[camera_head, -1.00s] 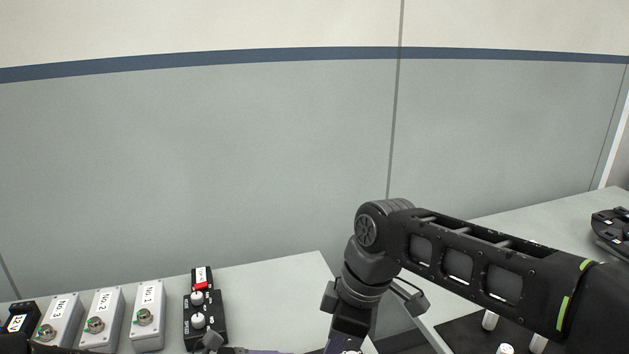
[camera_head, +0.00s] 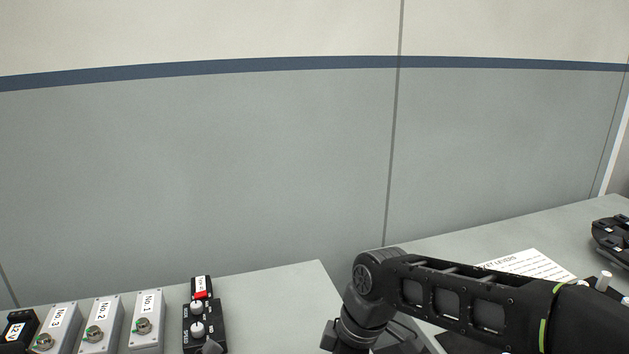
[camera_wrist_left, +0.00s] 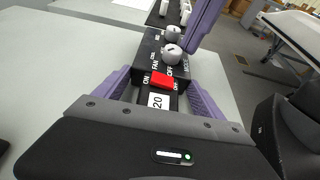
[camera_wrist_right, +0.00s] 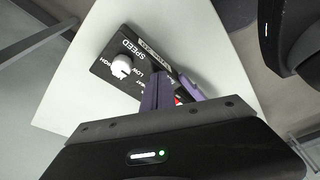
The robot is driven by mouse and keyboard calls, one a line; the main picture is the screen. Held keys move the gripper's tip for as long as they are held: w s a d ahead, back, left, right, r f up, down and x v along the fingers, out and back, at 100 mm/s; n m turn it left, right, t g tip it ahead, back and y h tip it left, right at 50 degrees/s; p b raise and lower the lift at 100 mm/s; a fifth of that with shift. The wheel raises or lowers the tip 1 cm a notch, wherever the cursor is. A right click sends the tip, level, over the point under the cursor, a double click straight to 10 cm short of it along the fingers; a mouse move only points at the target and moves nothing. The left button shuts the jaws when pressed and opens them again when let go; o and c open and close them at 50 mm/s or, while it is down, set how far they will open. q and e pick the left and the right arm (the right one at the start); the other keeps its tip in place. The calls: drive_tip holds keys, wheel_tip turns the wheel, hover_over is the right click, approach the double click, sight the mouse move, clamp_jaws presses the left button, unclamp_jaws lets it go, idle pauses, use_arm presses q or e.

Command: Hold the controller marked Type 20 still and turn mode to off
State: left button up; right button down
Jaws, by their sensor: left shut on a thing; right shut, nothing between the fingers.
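The black Type 20 controller (camera_head: 207,325) stands at the right end of the row in the head view, with a red rocker switch and two white knobs. In the left wrist view its label "20" (camera_wrist_left: 158,101) and red switch (camera_wrist_left: 162,81) lie between the fingers of my left gripper (camera_wrist_left: 160,88), which is shut on its body. The mode knob (camera_wrist_left: 172,54) is beyond the switch, by the words FAN, OFF and MODE. My right gripper (camera_wrist_right: 165,92) is shut and empty, its tips close to that knob; contact is unclear. In the right wrist view the speed knob (camera_wrist_right: 122,65) shows.
Grey boxes (camera_head: 147,320) with green-ringed round controls and another black unit (camera_head: 15,330) stand left of the controller. A printed sheet (camera_head: 528,264) and black device (camera_head: 610,238) lie on the right table. Table right of the controller is clear.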

drive_tip(key=shift+w+a, duration=0.15)
drive_tip(key=shift+a, duration=0.05)
idle(0.4)
use_arm(q)
drive_tip(key=shift+d, duration=0.1)
use_arm(e)
drive_tip(key=shift+w+d, duration=0.1)
drive_tip(key=shift+w, duration=0.15)
use_arm(q)
drive_tip(key=shift+s, duration=0.1)
use_arm(e)
drive_tip(key=shift+w+d, duration=0.1)
drive_tip(key=shift+w, duration=0.55)
drive_tip(key=shift+d, duration=0.4)
drive_tip(key=shift+r, duration=0.1)
